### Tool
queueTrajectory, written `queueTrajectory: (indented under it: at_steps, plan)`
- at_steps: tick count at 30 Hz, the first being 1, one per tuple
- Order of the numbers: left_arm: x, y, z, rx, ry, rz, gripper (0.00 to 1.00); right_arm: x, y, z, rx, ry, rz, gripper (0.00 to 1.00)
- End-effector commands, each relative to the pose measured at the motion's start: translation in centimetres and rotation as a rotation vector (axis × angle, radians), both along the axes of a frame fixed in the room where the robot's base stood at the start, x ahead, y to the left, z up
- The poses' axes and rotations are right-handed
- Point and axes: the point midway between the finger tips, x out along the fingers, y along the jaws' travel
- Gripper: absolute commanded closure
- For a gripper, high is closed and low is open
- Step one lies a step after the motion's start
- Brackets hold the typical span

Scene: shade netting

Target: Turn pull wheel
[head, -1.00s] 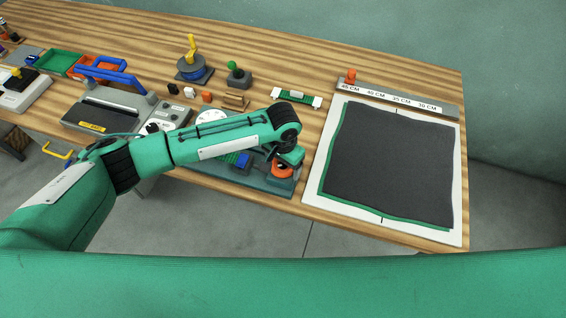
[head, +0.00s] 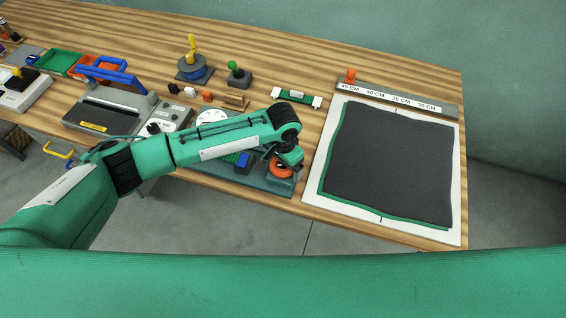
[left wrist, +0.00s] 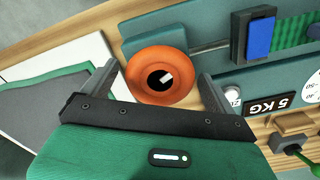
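The orange pull wheel (head: 280,172) sits at the right end of a teal device on the table's front edge. In the left wrist view the wheel (left wrist: 135,82) is a round orange disc with a dark centre and a small pale piece in it. My left gripper (head: 284,162) is over the wheel in the head view and partly hides it. In the left wrist view its two fingers (left wrist: 158,88) stand wide apart, one on each side of the wheel, with small gaps seeming to show. My right gripper is in neither view.
A blue block (left wrist: 260,37) on the teal device and a 5 KG label (left wrist: 270,104) lie right of the wheel in the wrist view. A dark cloth (head: 390,165) on a white board lies to the right. A green-knobbed piece (head: 238,75) stands behind.

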Motion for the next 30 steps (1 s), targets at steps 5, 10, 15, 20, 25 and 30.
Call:
queueTrajectory:
  at_steps: [5, 10, 15, 20, 25, 30]
  plan:
    - [0.0, 0.0, 0.0, 0.0, 0.0, 0.0, 0.09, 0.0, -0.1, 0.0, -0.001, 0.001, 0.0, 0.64]
    - [0.0, 0.0, 0.5, -0.001, -0.001, 0.0, 0.09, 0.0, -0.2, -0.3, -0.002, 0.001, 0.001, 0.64]
    - [0.1, 0.0, 3.2, -0.002, -0.004, -0.001, 0.09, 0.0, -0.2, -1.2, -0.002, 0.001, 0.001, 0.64]
    - [0.1, 0.0, 6.9, -0.002, -0.005, -0.001, 0.09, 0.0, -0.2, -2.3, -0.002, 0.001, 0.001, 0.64]
    - [0.1, -0.1, 10.6, -0.001, -0.003, -0.002, 0.09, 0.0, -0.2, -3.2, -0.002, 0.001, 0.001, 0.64]
    - [0.0, -0.1, 12.9, -0.001, -0.001, -0.001, 0.09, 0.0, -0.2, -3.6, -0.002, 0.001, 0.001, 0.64]
